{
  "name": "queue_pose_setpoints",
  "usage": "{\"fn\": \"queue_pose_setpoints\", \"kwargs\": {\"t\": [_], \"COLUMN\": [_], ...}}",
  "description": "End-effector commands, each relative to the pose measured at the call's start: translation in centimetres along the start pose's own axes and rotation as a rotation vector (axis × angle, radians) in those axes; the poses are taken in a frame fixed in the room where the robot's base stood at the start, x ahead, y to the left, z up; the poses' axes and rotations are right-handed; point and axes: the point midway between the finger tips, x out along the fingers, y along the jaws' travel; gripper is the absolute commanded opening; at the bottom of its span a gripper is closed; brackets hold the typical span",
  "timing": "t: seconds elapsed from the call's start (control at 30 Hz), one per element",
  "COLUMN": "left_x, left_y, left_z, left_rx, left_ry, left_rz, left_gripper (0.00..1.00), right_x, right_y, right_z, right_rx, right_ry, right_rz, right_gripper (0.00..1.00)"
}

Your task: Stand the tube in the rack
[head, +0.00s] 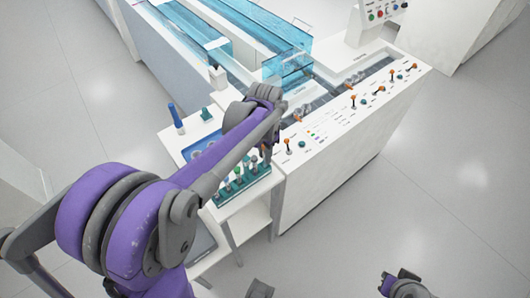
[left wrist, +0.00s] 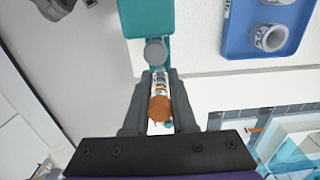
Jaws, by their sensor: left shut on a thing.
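The tube (left wrist: 159,107) has an orange cap and a clear, banded body. In the left wrist view it lies between the two fingers of my left gripper (left wrist: 158,100), which is shut on it, cap toward the camera. The teal rack (left wrist: 133,20) is just beyond the fingertips, with a grey round cap (left wrist: 155,51) at its near end. In the head view the rack (head: 222,213) holds several capped tubes, and my left gripper (head: 267,150) is at its right end, mostly hidden by my arm. My right gripper (head: 395,285) is at the bottom edge, away from the rack.
The rack stands on a small white table (head: 258,202) beside a long white machine (head: 330,165) with orange-tipped levers. A blue tray (left wrist: 230,42) holds a white ring-shaped roll (left wrist: 268,38). A blue upright object (head: 175,115) stands at the table's back left. Floor at right is clear.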

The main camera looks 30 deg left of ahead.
Motion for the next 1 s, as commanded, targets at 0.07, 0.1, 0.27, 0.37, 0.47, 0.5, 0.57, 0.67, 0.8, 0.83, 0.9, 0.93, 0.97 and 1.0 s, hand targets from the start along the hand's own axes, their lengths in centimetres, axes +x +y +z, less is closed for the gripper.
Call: {"fn": "queue_pose_setpoints", "kwargs": {"t": [0.07,0.1,0.27,0.37,0.47,0.5,0.57,0.67,0.8,0.83,0.9,0.93,0.97,1.0], "left_x": [0.1,0.1,0.1,0.1,0.2,0.3,0.5,0.8,1.3,1.3,1.4,1.4,1.4,1.4], "left_y": [0.0,0.0,0.0,0.0,0.0,0.0,0.0,0.0,0.0,0.0,0.0,0.0,0.0,0.0], "left_z": [0.0,0.0,0.0,0.0,0.0,0.0,0.0,0.0,0.0,0.0,0.0,0.0,0.0,0.0], "left_rx": [0.0,0.0,0.0,0.0,0.0,0.0,0.0,0.0,0.0,0.0,0.0,0.0,0.0,0.0], "left_ry": [0.0,0.0,0.0,0.0,0.0,0.0,0.0,0.0,0.0,0.0,0.0,0.0,0.0,0.0], "left_rz": [0.0,0.0,0.0,0.0,0.0,0.0,0.0,0.0,0.0,0.0,0.0,0.0,0.0,0.0], "left_gripper": [0.0,0.0,0.0,0.0,0.0,0.0,0.0,0.0,0.0,0.0,0.0,0.0,0.0,0.0], "right_x": [0.1,0.1,0.1,0.1,0.1,0.2,0.3,0.5,0.8,0.8,0.8,0.9,0.8,0.8], "right_y": [0.0,0.0,0.0,0.0,0.0,0.0,0.0,0.0,0.0,0.0,0.0,0.0,0.0,0.0], "right_z": [0.1,0.1,0.0,0.0,0.1,0.1,0.2,0.4,0.5,0.6,0.6,0.6,0.6,0.6], "right_rx": [0.0,0.0,0.0,0.0,0.0,0.0,0.0,0.0,0.0,0.0,0.0,0.0,0.0,0.0], "right_ry": [0.0,0.0,0.0,0.0,-0.001,-0.001,-0.001,-0.002,-0.003,-0.003,-0.004,-0.004,-0.004,-0.004], "right_rz": [0.0,0.0,0.0,0.0,0.0,0.0,0.0,0.0,0.0,0.0,0.0,0.0,0.0,0.0], "right_gripper": [0.0,0.0,0.0,0.0,0.0,0.0,0.0,0.0,0.0,0.0,0.0,0.0,0.0,0.0]}}
